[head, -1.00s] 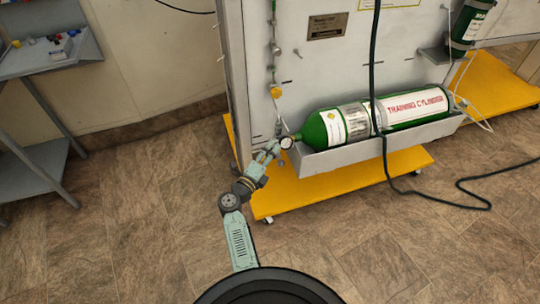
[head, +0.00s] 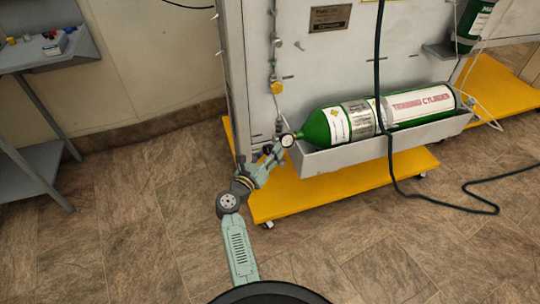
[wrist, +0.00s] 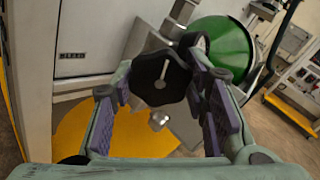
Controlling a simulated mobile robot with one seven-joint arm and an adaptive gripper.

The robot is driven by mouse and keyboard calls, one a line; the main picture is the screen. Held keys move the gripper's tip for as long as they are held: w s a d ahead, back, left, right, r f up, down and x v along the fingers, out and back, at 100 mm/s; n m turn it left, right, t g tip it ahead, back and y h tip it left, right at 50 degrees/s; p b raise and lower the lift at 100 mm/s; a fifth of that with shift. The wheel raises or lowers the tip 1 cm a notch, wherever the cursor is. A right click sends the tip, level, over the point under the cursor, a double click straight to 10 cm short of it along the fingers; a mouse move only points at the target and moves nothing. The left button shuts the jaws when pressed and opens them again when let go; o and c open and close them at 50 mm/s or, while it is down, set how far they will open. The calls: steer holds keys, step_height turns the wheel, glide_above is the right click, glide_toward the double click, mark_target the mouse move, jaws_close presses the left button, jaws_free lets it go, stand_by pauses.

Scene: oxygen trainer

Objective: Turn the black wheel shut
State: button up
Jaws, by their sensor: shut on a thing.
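The black wheel (wrist: 160,78) is a lobed knob with a white line on its face. In the wrist view it sits between the two purple-padded fingers of my gripper (wrist: 163,98), which is shut on it. The white line points up and slightly right. The wheel is on a metal fitting at the end of the green cylinder (wrist: 222,48). In the head view my gripper (head: 272,153) is at the left end of the green cylinder (head: 318,128), and the wheel cannot be made out there. A round gauge (head: 287,140) shows beside the gripper.
The cylinder lies in a grey trough (head: 385,142) on a panel over a yellow wheeled base (head: 350,185). A dark hose (head: 384,100) hangs in front of it. A grey side table (head: 35,66) with small items stands at the left. Open floor lies between.

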steer(key=shift+m+b, duration=0.55)
steer(key=shift+m, duration=0.45)
steer(key=o, duration=1.2)
steer(key=shift+c, duration=0.2)
steer(key=shift+s+a, duration=0.1)
steer(key=v, duration=1.1)
steer(key=shift+s+a, duration=0.15)
steer(key=shift+s, duration=0.2)
steer(key=shift+r, duration=0.1)
